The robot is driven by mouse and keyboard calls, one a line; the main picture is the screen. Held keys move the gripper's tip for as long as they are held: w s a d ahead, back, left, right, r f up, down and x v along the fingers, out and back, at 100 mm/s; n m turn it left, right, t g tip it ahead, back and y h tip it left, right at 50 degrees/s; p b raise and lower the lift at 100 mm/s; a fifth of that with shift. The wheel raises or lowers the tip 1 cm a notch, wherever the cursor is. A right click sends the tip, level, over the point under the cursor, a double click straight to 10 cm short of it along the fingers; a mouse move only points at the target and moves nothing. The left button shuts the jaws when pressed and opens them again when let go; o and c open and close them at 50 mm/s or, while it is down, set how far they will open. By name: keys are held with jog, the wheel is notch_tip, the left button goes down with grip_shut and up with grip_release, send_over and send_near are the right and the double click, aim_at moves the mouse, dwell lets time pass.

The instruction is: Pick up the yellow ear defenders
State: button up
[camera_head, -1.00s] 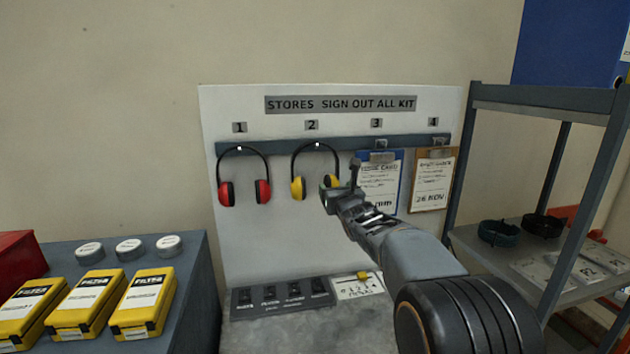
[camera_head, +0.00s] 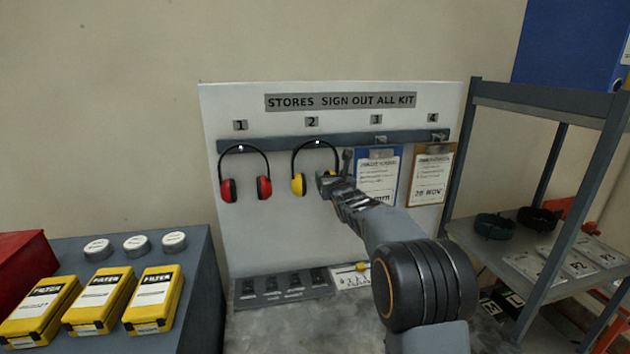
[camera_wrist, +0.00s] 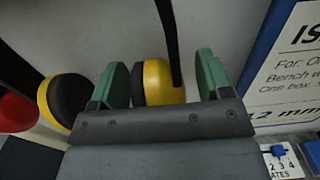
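The yellow ear defenders hang from hook 2 on the board by their black headband. Their left yellow cup (camera_head: 298,184) shows in the head view, while my gripper (camera_head: 337,172) mostly hides the right cup. In the wrist view the right cup (camera_wrist: 163,82) lies between the two green fingers of my gripper (camera_wrist: 160,80). The fingers stand apart. The left finger is close to the cup's dark cushion, and a gap shows between the cup and the right finger. The left cup (camera_wrist: 66,100) is outside the left finger.
Red ear defenders (camera_head: 265,187) hang at hook 1, left of the yellow pair. A blue clipboard (camera_head: 377,178) and a brown clipboard (camera_head: 432,178) hang to the right. A grey rack (camera_head: 470,150) stands at the right. Yellow filter boxes (camera_head: 150,300) lie at lower left.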

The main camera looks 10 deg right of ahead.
jog(key=c, duration=1)
jog(key=shift+c, duration=0.4)
jog(key=shift+r, duration=0.15)
